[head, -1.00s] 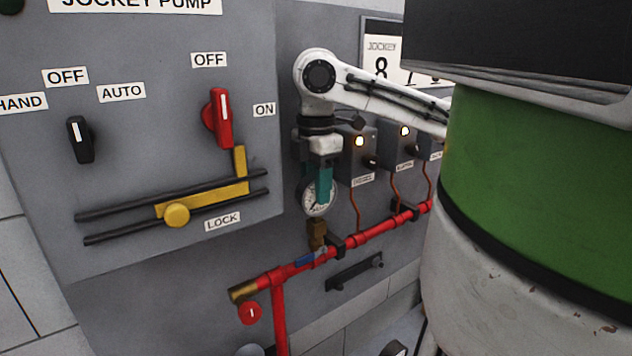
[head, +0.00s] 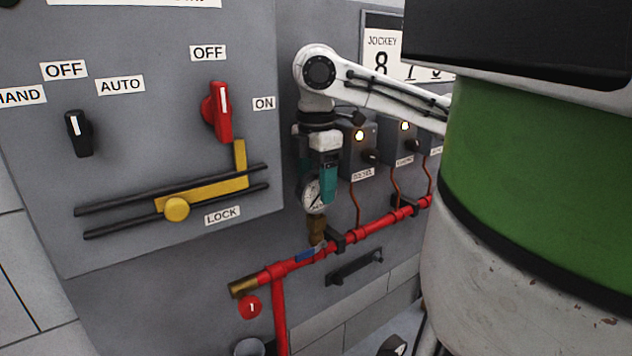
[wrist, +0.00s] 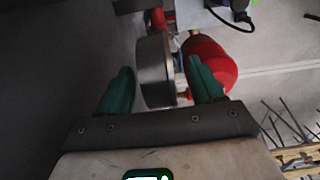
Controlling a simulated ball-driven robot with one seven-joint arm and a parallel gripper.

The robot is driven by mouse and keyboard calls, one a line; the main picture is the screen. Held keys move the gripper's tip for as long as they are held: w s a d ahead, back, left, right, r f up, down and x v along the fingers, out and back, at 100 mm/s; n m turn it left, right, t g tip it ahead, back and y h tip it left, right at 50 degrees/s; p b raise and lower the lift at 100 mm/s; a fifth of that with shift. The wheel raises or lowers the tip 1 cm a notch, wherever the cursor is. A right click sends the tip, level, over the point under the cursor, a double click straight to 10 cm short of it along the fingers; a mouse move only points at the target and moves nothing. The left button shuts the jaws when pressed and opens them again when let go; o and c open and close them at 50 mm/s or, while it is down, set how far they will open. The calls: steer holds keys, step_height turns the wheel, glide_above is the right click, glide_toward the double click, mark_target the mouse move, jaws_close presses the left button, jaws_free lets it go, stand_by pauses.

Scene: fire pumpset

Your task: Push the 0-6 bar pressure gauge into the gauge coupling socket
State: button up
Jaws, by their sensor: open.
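The pressure gauge (head: 312,195), round with a white dial and dark needle, stands upright above the red pipe in the head view. Its lower end meets the brass coupling socket (head: 317,230) on the pipe; I cannot tell how deep it sits. My gripper (head: 322,182) is around the gauge from above, with its green fingers pointing down. In the wrist view the grey gauge body (wrist: 154,70) lies between the two green fingers (wrist: 160,88), which stand apart. Gaps show at both sides of the body. The socket is hidden in the wrist view.
The red pipe (head: 372,228) runs along the wall below, with a blue lever (head: 305,256) near the socket. Grey pressure switch boxes (head: 360,150) stand close to the right of my gripper. The jockey pump panel (head: 130,190) juts out at left.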

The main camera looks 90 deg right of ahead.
step_height(320, 180, up, 11)
steer(key=shift+f, duration=0.1)
stand_by(0.5)
